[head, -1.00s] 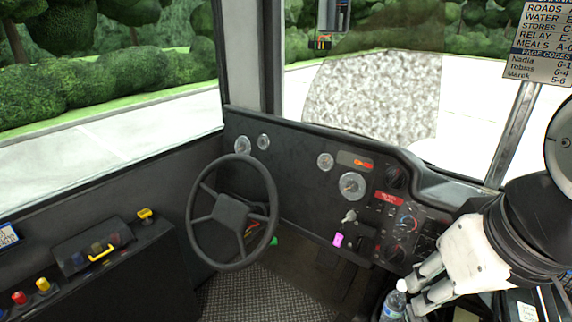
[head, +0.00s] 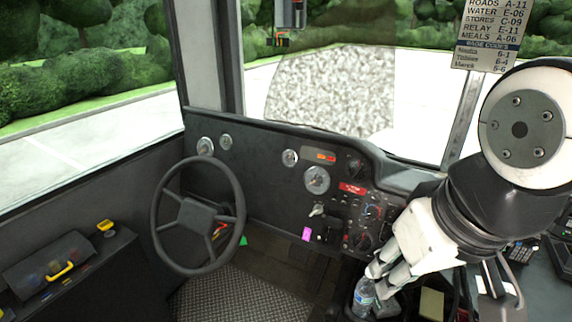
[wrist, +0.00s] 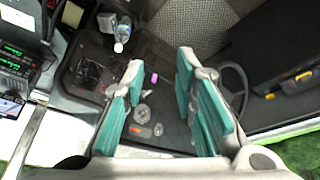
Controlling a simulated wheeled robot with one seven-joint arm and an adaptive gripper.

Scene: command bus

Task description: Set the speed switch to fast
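The dark dashboard (head: 270,170) carries gauges, knobs and small switches right of the steering wheel. The control panel (head: 362,212) has a red label and several round knobs; it also shows in the wrist view (wrist: 88,75). I cannot tell which control is the speed switch or read its setting. My gripper (head: 374,285) is at the lower right in the head view, in front of the panel's lower right side. In the wrist view my gripper (wrist: 160,72) is open, its teal-padded fingers wide apart with nothing between them. It is apart from the dashboard.
A water bottle (head: 363,298) stands close to my fingertips in the head view. The steering wheel (head: 197,215) is left of the panel. A pink tag (head: 306,233) is on the lower dashboard. A side console (head: 70,265) with a yellow handle lies at left. A code sign (head: 490,35) hangs at upper right.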

